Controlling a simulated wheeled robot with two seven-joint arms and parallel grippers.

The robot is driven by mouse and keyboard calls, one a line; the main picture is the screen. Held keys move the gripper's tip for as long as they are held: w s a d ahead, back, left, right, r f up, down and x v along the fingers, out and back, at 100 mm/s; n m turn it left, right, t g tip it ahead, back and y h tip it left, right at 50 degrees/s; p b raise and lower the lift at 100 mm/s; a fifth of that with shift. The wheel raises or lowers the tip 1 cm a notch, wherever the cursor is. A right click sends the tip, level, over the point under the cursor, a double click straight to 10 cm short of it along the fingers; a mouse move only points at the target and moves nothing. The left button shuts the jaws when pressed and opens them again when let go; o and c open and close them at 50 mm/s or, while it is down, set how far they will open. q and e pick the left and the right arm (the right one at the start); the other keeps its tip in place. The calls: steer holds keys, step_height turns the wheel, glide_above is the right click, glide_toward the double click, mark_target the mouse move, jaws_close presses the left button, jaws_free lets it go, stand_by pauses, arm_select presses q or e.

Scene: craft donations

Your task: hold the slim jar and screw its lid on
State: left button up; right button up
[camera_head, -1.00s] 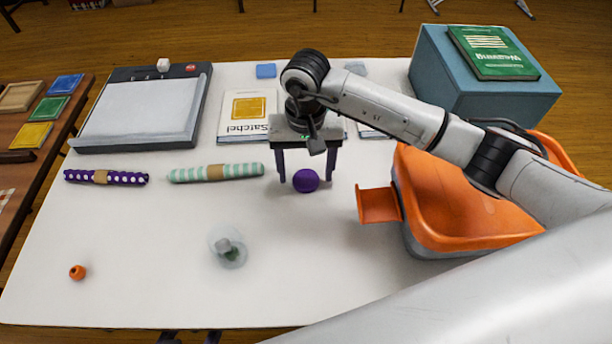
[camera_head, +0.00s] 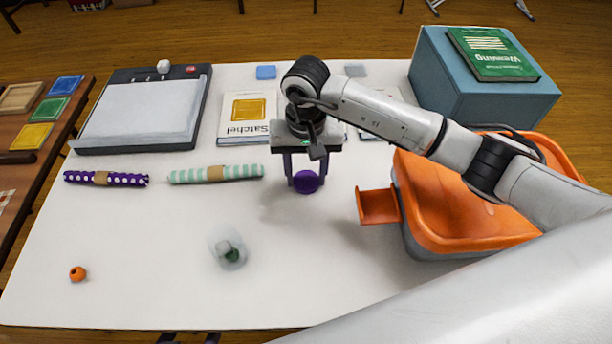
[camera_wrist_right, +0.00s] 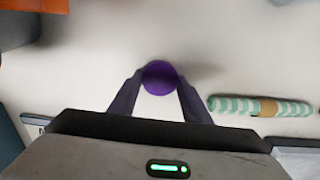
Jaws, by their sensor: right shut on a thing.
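The slim jar (camera_head: 228,254) looks like a small clear vessel with something grey and dark green in it; it stands on the white table, left of centre near the front, seen from above. A round purple thing (camera_head: 307,182), which looks like the lid, is between the fingertips of my right gripper (camera_head: 305,172). The gripper points down and is shut on it, back and to the right of the jar. In the right wrist view the purple lid (camera_wrist_right: 160,77) sits between both fingertips (camera_wrist_right: 160,82). My left gripper is not in view.
An orange bin (camera_head: 450,215) with a side flap stands at the right. A purple dotted roll (camera_head: 125,179) and a striped roll (camera_head: 240,171) lie left of my gripper. An orange bead (camera_head: 77,273) lies front left. The table (camera_head: 150,240) around the jar is clear.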

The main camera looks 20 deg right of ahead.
mark_target(306, 180)
step_height(306, 180, up, 10)
steer(key=shift+b, duration=0.35)
